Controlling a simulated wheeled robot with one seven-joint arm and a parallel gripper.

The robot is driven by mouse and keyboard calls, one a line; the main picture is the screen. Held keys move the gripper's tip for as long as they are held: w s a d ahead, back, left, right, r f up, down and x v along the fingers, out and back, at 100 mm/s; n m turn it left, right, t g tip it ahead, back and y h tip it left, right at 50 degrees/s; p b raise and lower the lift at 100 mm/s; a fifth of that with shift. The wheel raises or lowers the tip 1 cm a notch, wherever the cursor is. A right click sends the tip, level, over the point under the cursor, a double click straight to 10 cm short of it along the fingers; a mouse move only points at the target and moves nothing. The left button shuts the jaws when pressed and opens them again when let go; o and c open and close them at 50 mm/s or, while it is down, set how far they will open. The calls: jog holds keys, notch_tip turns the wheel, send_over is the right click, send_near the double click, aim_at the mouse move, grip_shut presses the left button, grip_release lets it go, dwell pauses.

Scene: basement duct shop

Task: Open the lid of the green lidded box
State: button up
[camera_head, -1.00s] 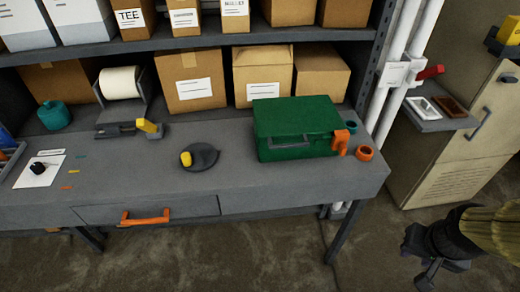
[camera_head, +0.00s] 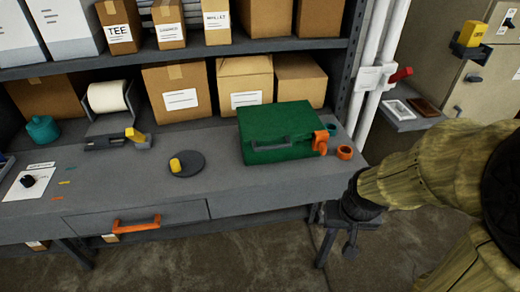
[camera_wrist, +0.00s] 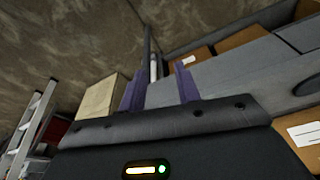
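The green lidded box (camera_head: 280,132) sits on the right part of the grey workbench with its lid down. A dark handle (camera_head: 272,145) is on its front, and an orange clip (camera_head: 321,141) is at its right side. My gripper (camera_head: 347,222) is dark and hangs low at the bench's right front corner, apart from the box. In the wrist view two purple fingers (camera_wrist: 160,88) stand apart with nothing between them. The green box is not seen in the wrist view.
An orange ring (camera_head: 345,153) and a teal ring (camera_head: 332,129) lie right of the box. A dark round dish (camera_head: 187,165) with a yellow item lies left of it. Cardboard boxes (camera_head: 245,84) stand behind. White pipes (camera_head: 372,70) rise at the bench's right end.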

dwell(0.3)
jog(key=w+a+f+m+t+y+p, duration=0.2)
jog(key=w+f+t+y, duration=0.2)
jog(key=w+f, duration=0.55)
jog(key=w+a+r+m+t+y, duration=0.4)
jog(key=a+r+m+t+y, duration=0.1)
jog(key=r+m+t+y, duration=0.2)
jog(key=shift+w+r+m+p, duration=0.2)
jog(key=shift+r+m+p, duration=0.15)
jog(key=shift+r+m, duration=0.35)
jog(key=shift+w+f+b, duration=0.1)
jog(key=shift+f+b, duration=0.05)
jog(key=shift+b, duration=0.2)
